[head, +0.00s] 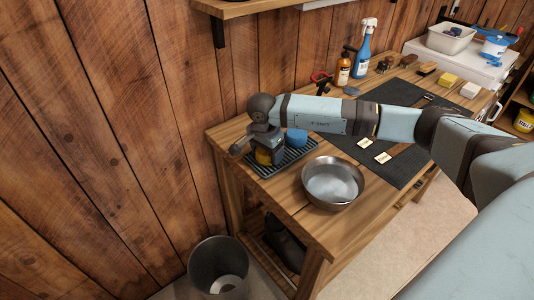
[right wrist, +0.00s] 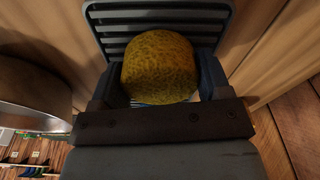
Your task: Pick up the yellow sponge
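The yellow sponge (right wrist: 160,68) is rounded and porous. It lies between the two fingers of my right gripper (right wrist: 162,88) in the right wrist view, over a dark slatted rack (right wrist: 155,16). The fingers flank it closely; I cannot tell whether they press on it. In the head view my right gripper (head: 268,155) points down at the rack (head: 297,156) on the bench's left end, and a bit of the yellow sponge (head: 263,156) shows behind the fingers. My left gripper is not in view.
A blue round sponge (head: 296,137) sits on the rack close to my gripper. A metal bowl (head: 333,183) stands in front. A bin (head: 218,267) is on the floor. Bottles (head: 362,50), brushes and a yellow block (head: 448,79) line the bench (head: 300,215) farther back.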

